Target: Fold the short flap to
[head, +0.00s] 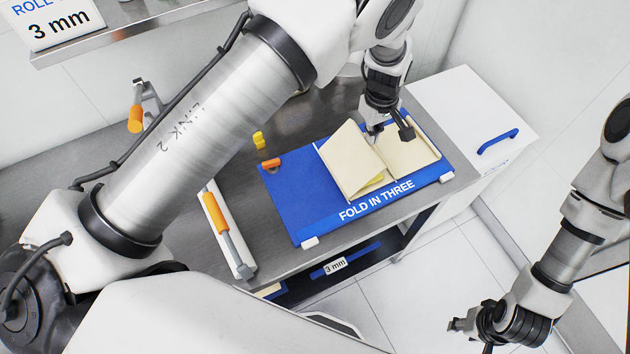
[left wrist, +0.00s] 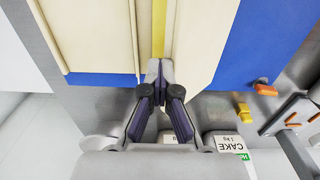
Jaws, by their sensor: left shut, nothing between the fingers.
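A cream dough sheet (head: 412,158) lies on a blue mat (head: 290,205) marked FOLD IN THREE. Its left flap (head: 350,160) stands partly raised and tilted over the rest, with a strip of yellow filling (head: 374,181) showing at its lower edge. My left gripper (head: 388,136) is at the far edge of the dough, beside the flap. In the left wrist view its fingertips (left wrist: 160,68) are shut and empty, at the end of the yellow strip (left wrist: 158,30) between two cream panels. Whether they touch the dough is unclear. My right gripper (head: 470,328) is low at the right, away from the mat; its fingers are unclear.
A rolling pin-like tool with an orange grip (head: 215,213) lies left of the mat on the steel counter (head: 185,245). Small orange (head: 270,163) and yellow (head: 259,140) pieces are near the mat's far left corner. A white cabinet with a blue handle (head: 497,141) stands right.

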